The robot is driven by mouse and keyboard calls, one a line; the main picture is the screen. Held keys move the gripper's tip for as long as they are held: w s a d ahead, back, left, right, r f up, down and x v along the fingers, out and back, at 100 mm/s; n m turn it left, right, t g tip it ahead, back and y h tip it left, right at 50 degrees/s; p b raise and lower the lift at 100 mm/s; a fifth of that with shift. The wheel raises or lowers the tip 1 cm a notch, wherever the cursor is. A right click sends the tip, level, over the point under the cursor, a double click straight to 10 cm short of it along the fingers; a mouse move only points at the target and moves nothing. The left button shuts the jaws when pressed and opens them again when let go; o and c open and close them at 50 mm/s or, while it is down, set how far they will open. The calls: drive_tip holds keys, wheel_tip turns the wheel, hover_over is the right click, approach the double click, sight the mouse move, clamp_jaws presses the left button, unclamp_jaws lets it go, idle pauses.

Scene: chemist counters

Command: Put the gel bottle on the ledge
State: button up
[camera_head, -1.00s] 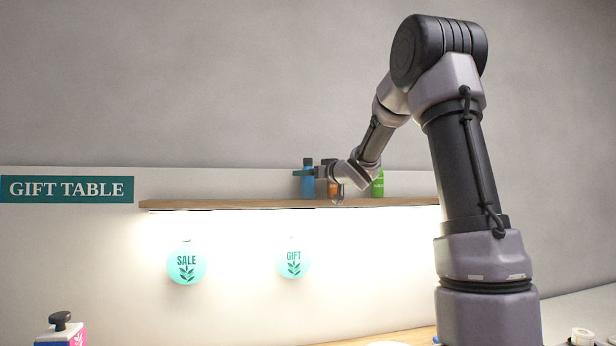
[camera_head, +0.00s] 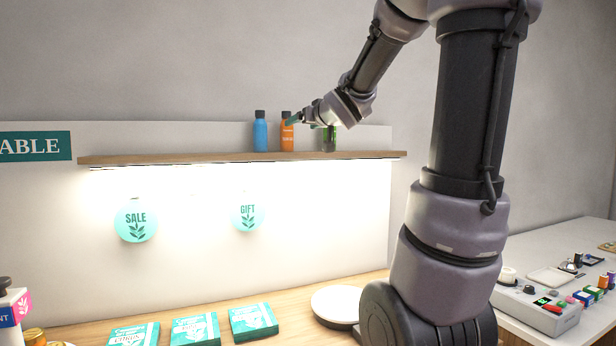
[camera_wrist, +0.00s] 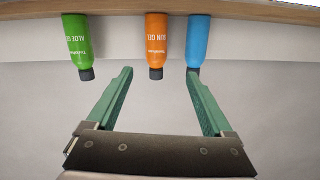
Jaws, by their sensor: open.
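Three bottles stand upright on the wooden ledge (camera_head: 220,157): a blue bottle (camera_head: 260,134), an orange bottle (camera_head: 287,136) and a green bottle (camera_head: 329,141). In the wrist view, which is upside down, the green bottle (camera_wrist: 76,40) reads "ALOE GEL", and the orange bottle (camera_wrist: 156,42) has a label ending in "GEL". The blue bottle (camera_wrist: 199,40) is beside it. My gripper (camera_wrist: 157,70) is open and empty, its green fingers apart. The orange bottle is in line with the gap between them, apart from both. In the head view my gripper (camera_head: 294,118) partly hides the green bottle.
Round "SALE" (camera_head: 136,220) and "GIFT" (camera_head: 248,212) signs hang below the ledge. The table below holds teal boxes (camera_head: 253,321) and a round white plate (camera_head: 337,305). A side counter (camera_head: 562,240) at right carries small items. The ledge's left part is bare.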

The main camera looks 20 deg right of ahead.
drive_tip(key=s+a+f+m+g, duration=0.1)
drive_tip(key=s+a+f+g, duration=0.1)
drive_tip(key=s, duration=0.7)
drive_tip(key=s+a+f+m+g+y, duration=0.1)
drive_tip(key=s+a+f+g, duration=0.2)
drive_tip(key=s+f, duration=0.4)
drive_tip(key=s+a+f+m+g, duration=0.2)
drive_tip(key=s+a+f+g, duration=0.1)
drive_tip(key=s, duration=0.7)
drive_tip(key=shift+s+f+g, duration=0.4)
drive_tip(key=shift+f+g, duration=0.4)
drive_tip(key=shift+f, duration=0.15)
